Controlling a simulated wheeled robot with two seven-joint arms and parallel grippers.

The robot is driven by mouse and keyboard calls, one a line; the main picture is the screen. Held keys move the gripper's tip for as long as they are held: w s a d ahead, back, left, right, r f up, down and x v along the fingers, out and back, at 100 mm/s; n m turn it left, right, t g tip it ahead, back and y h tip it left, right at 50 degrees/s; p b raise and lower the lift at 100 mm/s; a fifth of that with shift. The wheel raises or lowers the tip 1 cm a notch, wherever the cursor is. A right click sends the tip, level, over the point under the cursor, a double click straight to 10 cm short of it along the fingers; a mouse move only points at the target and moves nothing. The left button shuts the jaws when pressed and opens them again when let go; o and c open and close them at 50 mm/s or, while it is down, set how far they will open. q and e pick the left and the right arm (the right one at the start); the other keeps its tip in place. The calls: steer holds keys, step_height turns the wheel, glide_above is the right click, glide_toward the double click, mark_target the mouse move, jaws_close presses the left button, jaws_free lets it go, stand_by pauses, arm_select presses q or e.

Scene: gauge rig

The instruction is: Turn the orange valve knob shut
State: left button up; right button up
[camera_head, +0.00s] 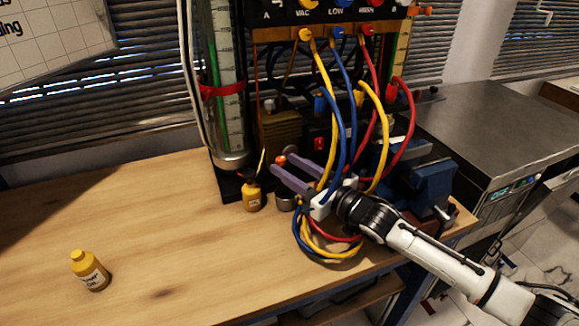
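A small orange knob (281,160) shows low on the gauge rig (282,130), to the right of the tall clear tube. My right gripper (282,165) reaches in from the right, with its two purple fingers apart and pointing at the rig. The orange knob shows at the fingertips, roughly between them. I cannot tell whether either finger touches it. The fingers hide part of the rig's base. My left gripper is not in view.
Yellow, blue and red hoses (345,110) hang from the rig and loop around my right gripper. A small yellow oil bottle (252,196) stands left of the fingers. Another yellow bottle (89,270) is at front left. A blue vise (428,185) sits right. The bench's left is mostly clear.

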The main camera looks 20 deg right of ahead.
steer(key=shift+w+a, duration=0.1)
steer(key=shift+w, duration=0.1)
jaws_close()
steer(key=shift+s+a+r+m+t+h+p, duration=0.1)
steer(key=shift+a+r+m+t+h+p, duration=0.2)
steer(key=shift+a+m+t+h+p, duration=0.25)
steer(key=shift+m+h+p, duration=0.65)
steer(key=shift+h+p, duration=0.05)
steer(key=shift+h, duration=0.25)
steer(key=shift+d+m+t+h, duration=0.1)
steer(key=shift+m+t+h, duration=0.2)
steer(key=shift+h, duration=0.4)
steer(key=shift+f, duration=0.1)
jaws_free()
steer(key=shift+f, duration=0.15)
